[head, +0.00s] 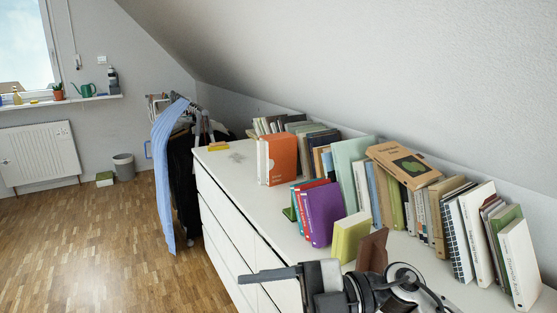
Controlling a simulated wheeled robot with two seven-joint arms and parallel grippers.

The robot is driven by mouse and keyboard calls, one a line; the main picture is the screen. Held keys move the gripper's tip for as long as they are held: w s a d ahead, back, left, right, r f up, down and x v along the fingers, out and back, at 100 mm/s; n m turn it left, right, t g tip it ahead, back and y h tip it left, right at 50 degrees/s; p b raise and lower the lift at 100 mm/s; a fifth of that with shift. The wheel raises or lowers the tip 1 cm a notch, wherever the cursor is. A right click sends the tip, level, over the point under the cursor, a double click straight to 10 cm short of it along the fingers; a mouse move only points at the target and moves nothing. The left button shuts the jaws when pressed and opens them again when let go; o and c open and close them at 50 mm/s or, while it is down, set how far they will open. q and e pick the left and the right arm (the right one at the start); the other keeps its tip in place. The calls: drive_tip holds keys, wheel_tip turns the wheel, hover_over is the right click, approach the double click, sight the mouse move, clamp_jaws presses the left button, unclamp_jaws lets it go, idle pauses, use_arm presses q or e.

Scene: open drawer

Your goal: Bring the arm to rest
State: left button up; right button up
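My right gripper (262,275) is at the bottom centre of the head view, on an arm that comes in from the lower right. It is in front of the white dresser (228,222), near its front edge. One dark finger points left across the drawer fronts. The other finger cannot be made out, so I cannot tell whether the gripper is open or shut. I see nothing held in it. My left gripper is not in view. The visible drawer fronts look closed, but the lower right part of the dresser is hidden by my arm or cut off.
Several books, including a purple book (325,213) and an orange book (280,158), stand on the dresser top. A brown bookend (372,251) is close behind my gripper. A clothes rack with a blue garment (164,180) stands at the dresser's far end. The wooden floor (90,240) at left is clear.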

drive_tip(key=w+d+f+m+t+h, duration=0.2)
drive_tip(key=d+f+m+t+h, duration=0.15)
drive_tip(key=m+t, duration=0.75)
drive_tip(key=w+d+f+m+t+h, duration=0.3)
drive_tip(key=d+m+t, duration=0.2)
drive_tip(key=m+t, duration=0.55)
drive_tip(key=s+d+f+m+g+h, duration=0.3)
drive_tip(key=s+f, duration=0.3)
drive_tip(key=f, duration=0.3)
drive_tip(key=s+d+f+m+g+h, duration=0.3)
drive_tip(key=s+d+f+g+h, duration=0.1)
drive_tip(key=f, duration=0.5)
drive_tip(key=shift+s+f+h+p, duration=0.3)
drive_tip(key=shift+s+f+h, duration=0.15)
drive_tip(key=shift+s, duration=0.6)
